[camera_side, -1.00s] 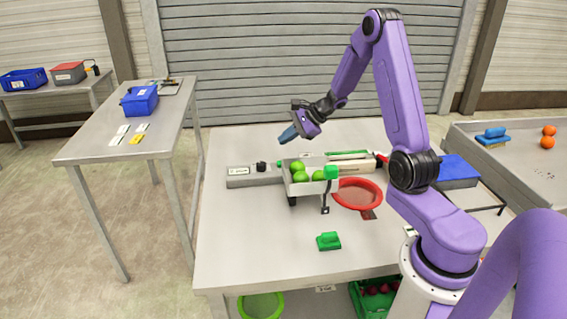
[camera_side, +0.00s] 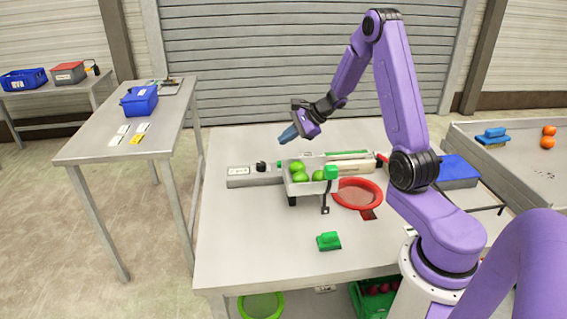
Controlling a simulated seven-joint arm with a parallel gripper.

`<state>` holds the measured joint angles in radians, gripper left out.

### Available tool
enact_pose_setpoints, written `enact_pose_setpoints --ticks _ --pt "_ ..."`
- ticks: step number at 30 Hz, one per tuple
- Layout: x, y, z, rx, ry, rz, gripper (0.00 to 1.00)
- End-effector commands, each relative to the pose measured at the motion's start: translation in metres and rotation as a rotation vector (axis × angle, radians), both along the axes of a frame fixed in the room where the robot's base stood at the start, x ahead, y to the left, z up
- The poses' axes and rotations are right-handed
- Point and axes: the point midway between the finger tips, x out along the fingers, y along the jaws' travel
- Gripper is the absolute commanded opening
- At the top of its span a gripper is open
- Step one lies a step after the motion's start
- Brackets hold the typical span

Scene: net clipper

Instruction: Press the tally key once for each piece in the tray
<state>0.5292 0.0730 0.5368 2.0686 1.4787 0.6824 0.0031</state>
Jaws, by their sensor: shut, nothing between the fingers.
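A grey tray (camera_side: 306,188) stands on short legs in the middle of the table. It holds several green round pieces (camera_side: 299,176); a bright green block (camera_side: 331,172) is at its right corner. Behind it to the left lies a long grey bar with a white label (camera_side: 239,170) and a black knob (camera_side: 261,166), which may be the tally key; I cannot tell. My gripper (camera_side: 286,136) is shut and empty, with blue fingers pointing down left. It is in the air above and behind the tray, apart from the bar.
A red hoop with netting (camera_side: 357,194) is right of the tray. A green block (camera_side: 329,241) lies in front on the table (camera_side: 250,250). The table's left front is clear. A blue bin (camera_side: 139,101) stands on the left side table.

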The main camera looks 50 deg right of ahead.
Motion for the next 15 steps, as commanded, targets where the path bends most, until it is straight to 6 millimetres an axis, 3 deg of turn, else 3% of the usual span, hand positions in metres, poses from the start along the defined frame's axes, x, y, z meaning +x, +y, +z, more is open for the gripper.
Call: enact_pose_setpoints --ticks 15 --pt "0.0007 -0.0003 0.0060 -0.002 -0.004 0.001 0.00"
